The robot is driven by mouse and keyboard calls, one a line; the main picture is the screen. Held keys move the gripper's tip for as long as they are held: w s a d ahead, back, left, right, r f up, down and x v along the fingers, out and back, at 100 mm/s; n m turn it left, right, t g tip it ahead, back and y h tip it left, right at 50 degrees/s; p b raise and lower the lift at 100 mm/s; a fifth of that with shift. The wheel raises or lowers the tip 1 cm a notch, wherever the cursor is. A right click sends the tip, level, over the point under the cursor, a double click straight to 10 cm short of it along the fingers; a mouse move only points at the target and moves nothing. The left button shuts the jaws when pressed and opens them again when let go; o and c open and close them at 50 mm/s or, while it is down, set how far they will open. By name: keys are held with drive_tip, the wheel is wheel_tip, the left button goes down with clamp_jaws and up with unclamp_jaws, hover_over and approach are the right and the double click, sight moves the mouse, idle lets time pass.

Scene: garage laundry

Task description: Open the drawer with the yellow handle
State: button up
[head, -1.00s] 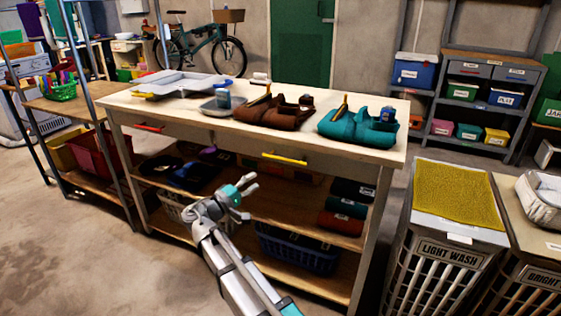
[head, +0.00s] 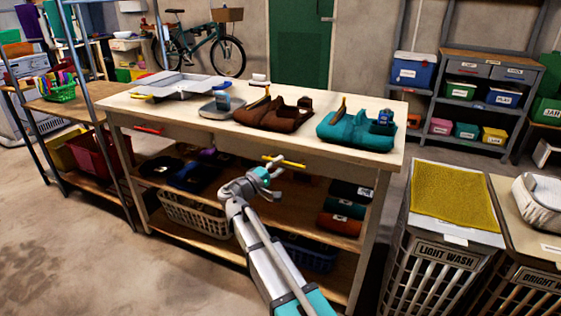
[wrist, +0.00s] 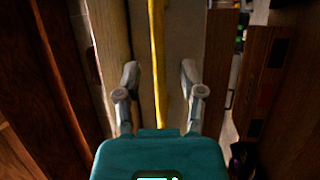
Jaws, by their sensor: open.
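The yellow handle (head: 287,162) is a bar on the front of the right-hand drawer (head: 325,166), just under the workbench top. The drawer looks flush with the bench front. My gripper (head: 273,173) is at the handle in the head view, partly covering its lower left part. In the wrist view the yellow handle (wrist: 157,50) runs lengthwise between the two spread fingers of my gripper (wrist: 159,75), with a gap on each side. The gripper is open and holds nothing. Whether the fingers touch the handle cannot be told.
The workbench top (head: 200,125) carries a grey tray (head: 180,84), a brown caddy (head: 265,114) and a teal caddy (head: 350,130). A red-handled drawer (head: 148,129) is to the left. Shelves with baskets lie below. A laundry hamper (head: 445,230) stands at the right.

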drive_tip(key=shift+x, duration=0.95)
clamp_jaws()
